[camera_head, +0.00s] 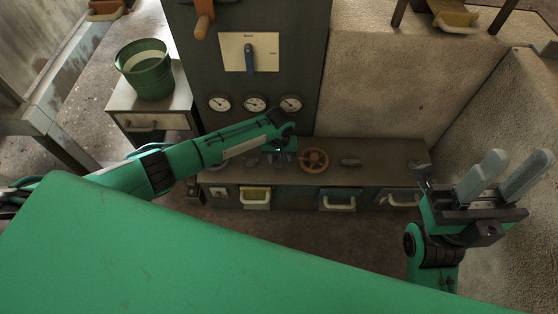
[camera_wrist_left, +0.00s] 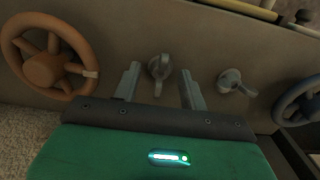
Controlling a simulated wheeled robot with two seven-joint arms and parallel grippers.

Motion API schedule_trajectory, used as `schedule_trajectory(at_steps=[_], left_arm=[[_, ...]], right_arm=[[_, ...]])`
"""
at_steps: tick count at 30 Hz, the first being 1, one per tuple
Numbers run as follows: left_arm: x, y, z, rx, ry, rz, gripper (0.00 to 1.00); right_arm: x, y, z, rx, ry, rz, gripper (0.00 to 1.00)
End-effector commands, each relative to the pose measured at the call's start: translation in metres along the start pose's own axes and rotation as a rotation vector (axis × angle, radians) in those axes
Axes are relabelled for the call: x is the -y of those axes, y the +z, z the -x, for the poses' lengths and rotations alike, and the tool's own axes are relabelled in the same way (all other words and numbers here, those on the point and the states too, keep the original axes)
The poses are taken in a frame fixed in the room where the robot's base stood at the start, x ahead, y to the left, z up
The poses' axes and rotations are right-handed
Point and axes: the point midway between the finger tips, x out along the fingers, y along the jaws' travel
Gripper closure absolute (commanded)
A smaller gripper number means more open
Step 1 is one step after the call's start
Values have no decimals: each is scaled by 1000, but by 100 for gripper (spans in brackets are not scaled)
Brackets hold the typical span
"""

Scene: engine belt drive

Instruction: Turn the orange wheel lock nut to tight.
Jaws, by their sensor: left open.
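The orange wheel (camera_head: 313,160) lies on the low bench, just right of my left gripper (camera_head: 283,155) in the head view. It also shows at the left of the left wrist view (camera_wrist_left: 46,67). A grey winged nut (camera_wrist_left: 160,68) stands beside the wheel. In the left wrist view my left gripper (camera_wrist_left: 160,80) is open, with one finger on each side of this nut and visible gaps. A second grey nut (camera_wrist_left: 232,82) is beside the dark blue wheel (camera_wrist_left: 300,100). My right gripper (camera_head: 518,165) is open and empty, raised at the right.
The bench (camera_head: 385,176) stands against a cabinet with gauges (camera_head: 255,104) and a blue-handled switch (camera_head: 249,57). A small grey part (camera_head: 350,162) lies right of the orange wheel. A green bucket (camera_head: 145,70) stands on a side cabinet at the left.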

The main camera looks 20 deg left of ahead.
Motion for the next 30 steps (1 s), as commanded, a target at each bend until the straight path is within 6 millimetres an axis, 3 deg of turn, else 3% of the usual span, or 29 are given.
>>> schedule_trajectory(at_steps=[11,17,18,30], left_arm=[[0,0,-5,0,-1,0,59],[0,0,-5,0,-1,0,98],[0,0,-5,0,-1,0,100],[0,0,-2,0,0,-24,100]], right_arm=[[0,0,-1,-6,-1,-1,63],[0,0,-1,-5,-1,-1,63],[0,0,-1,-5,-1,-1,63],[0,-1,-7,0,1,-1,63]])
